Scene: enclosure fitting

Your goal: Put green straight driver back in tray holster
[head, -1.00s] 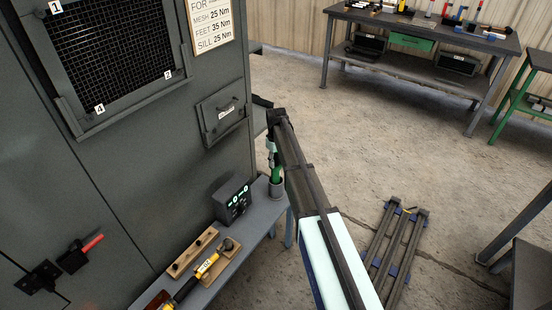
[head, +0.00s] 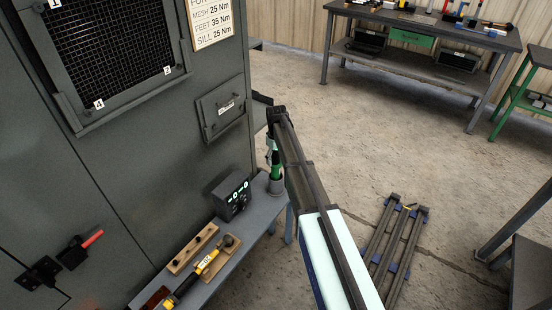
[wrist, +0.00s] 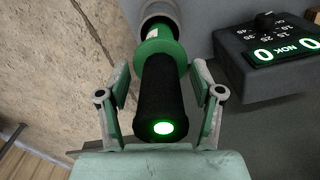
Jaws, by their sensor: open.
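The green straight driver (wrist: 160,85) has a black grip, a green collar and a glowing green end. In the wrist view its far end is in a round grey holster (wrist: 158,12). In the head view the driver (head: 276,172) stands upright in the holster cup (head: 277,187) at the tray's far end. My gripper (wrist: 160,78) is open, with one finger on each side of the black grip and gaps showing. In the head view my gripper (head: 271,148) is partly hidden by my arm. The driver's lower end is hidden inside the holster.
A dark control box (head: 231,194) stands close beside the holster on the grey tray shelf (head: 256,222). A yellow and black tool (head: 201,270) lies nearer on wooden blocks. The large grey enclosure (head: 130,140) rises to the left. Open floor lies to the right.

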